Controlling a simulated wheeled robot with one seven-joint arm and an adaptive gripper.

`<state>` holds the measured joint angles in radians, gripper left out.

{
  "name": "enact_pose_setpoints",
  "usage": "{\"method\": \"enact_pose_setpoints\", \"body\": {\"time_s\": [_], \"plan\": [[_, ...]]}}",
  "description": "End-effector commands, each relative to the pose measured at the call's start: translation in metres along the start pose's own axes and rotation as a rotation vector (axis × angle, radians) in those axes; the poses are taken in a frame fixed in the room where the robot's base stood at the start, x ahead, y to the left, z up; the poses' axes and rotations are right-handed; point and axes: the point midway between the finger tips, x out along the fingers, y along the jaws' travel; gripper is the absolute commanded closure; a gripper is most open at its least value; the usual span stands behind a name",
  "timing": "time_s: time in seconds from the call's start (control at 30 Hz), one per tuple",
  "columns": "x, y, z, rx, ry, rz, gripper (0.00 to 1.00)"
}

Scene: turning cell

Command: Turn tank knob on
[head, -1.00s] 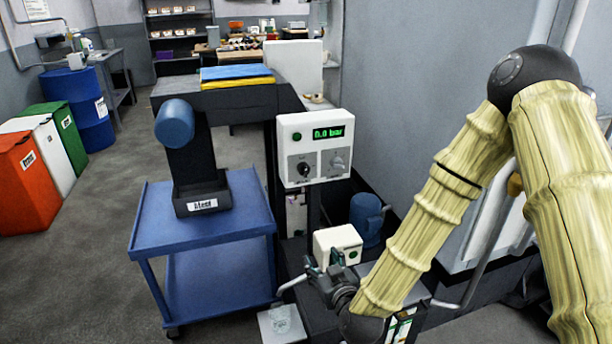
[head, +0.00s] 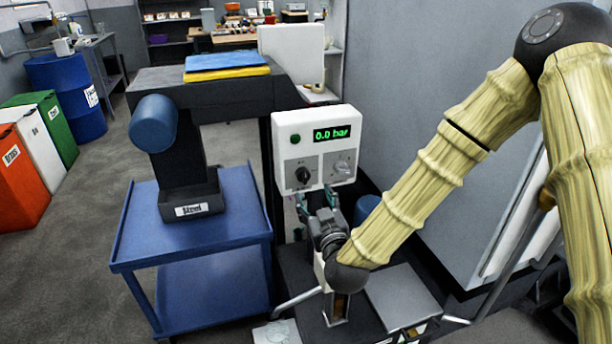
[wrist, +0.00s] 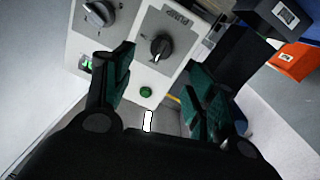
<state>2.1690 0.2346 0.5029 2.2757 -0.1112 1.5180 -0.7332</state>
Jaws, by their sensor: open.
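A white control panel (head: 312,117) shows a green "0.0 bar" display (head: 332,133). Below it are a black knob (head: 303,175) on the left and a silver-grey knob (head: 341,167) on the right. In the wrist view, the black knob (wrist: 162,48) sits on a grey plate with an upside-down label that seems to read "PUMP". The silver knob (wrist: 98,12) is at the top edge there; I cannot read its label. My gripper (head: 316,199) is open and empty just below the panel's lower edge, fingers pointing up. Its green-padded fingers (wrist: 160,78) show apart in the wrist view, touching neither knob.
A blue cart (head: 190,243) carrying a dark stand labelled "Steel" is left of the panel. A dark beam with blue and yellow sheets (head: 227,62) lies behind. A grey wall (head: 430,90) bounds the right side.

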Motion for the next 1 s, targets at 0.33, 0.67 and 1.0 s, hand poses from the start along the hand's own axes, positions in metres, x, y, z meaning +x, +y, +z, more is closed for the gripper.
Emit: {"method": "enact_pose_setpoints", "body": {"time_s": [0.33, 0.67, 1.0], "plan": [[0.055, 0.001, -0.001, 0.002, 0.000, 0.002, 0.43], [0.091, 0.000, 0.000, 0.001, 0.000, 0.001, 0.43], [0.097, 0.000, 0.000, 0.001, -0.001, 0.000, 0.43]]}}
